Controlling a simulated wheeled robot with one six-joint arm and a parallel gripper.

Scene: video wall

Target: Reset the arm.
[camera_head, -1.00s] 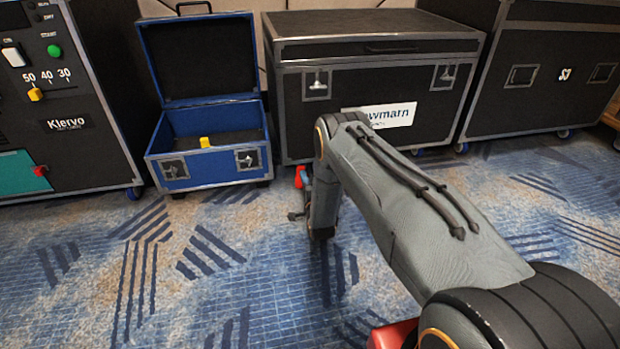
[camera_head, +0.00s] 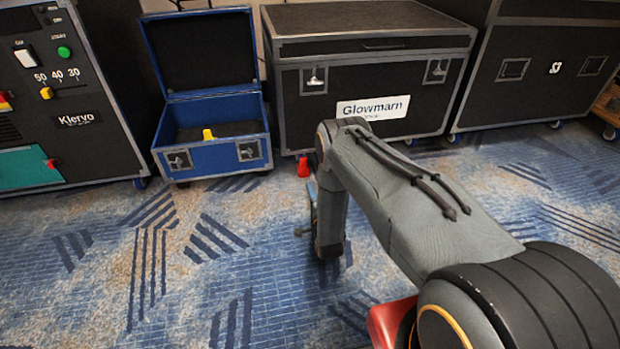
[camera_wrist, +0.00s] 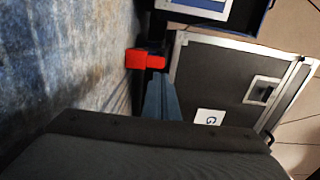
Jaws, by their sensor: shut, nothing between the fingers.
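My arm reaches forward from the lower right of the head view and bends down at its far end. My gripper (camera_wrist: 158,84) shows in the wrist view as blue-grey fingers, shut and empty, with the dark wrist housing below them. In the head view the gripper is mostly hidden behind my arm. A small red object (camera_head: 303,167) stands on the carpet by the black Glowmarn case (camera_head: 290,110). In the wrist view the red object (camera_wrist: 147,60) appears just beyond the fingertips; I cannot tell how far apart they are.
An open blue case (camera_head: 215,156) with a small yellow item (camera_head: 208,135) stands left of the Glowmarn case. A Klervo control console (camera_head: 95,150) is at far left, and another black case (camera_head: 535,95) at right. The carpet (camera_head: 110,280) in front is clear at left.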

